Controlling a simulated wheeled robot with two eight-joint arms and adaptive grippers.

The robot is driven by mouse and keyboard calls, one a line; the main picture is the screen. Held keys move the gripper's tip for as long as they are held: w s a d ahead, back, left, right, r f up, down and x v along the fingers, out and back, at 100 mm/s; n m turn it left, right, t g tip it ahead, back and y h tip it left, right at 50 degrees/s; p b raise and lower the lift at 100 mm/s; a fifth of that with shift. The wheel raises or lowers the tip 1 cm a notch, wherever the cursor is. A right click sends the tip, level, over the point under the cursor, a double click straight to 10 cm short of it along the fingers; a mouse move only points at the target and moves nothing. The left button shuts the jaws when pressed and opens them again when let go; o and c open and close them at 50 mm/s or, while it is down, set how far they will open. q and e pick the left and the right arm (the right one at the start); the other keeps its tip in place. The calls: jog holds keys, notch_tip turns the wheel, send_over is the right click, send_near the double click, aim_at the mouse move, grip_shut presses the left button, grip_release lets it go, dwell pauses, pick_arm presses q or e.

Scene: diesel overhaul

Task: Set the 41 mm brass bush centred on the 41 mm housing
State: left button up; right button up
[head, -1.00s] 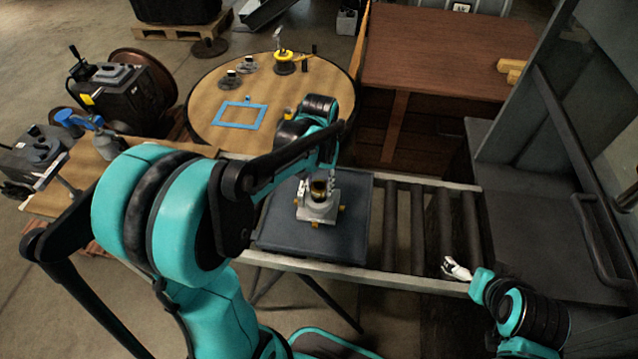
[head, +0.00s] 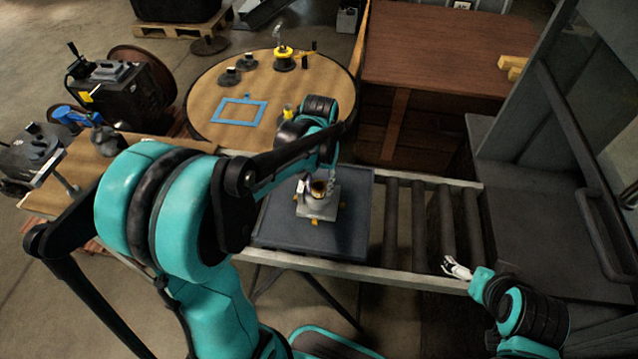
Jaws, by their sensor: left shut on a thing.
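The brass bush (head: 319,189) is a small dark gold ring in my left gripper (head: 316,186). The gripper is shut on it, with a finger on either side. The bush is over the middle of a grey block-like housing (head: 316,209); I cannot tell whether it touches the housing or hangs just above it. The housing sits on a dark mat (head: 345,235), with small brass-coloured pieces around its base. My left wrist hides part of the area behind. My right gripper (head: 455,267) is away at the lower right, and its fingers are too small to read.
Rollers (head: 418,225) lie right of the mat, with a metal rail along the front. A round wooden table (head: 205,100) behind holds a blue frame (head: 240,111) and several small parts. A brown bench (head: 440,55) stands at the back. A grey machine (head: 545,210) is at right.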

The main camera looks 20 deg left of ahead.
pick_arm(q)
jog(key=shift+f, duration=0.35)
dwell(0.3)
jog(key=o, duration=1.6)
jog(key=shift+r, duration=0.1)
notch_tip(320, 180, up, 9)
jog(key=p, duration=0.7)
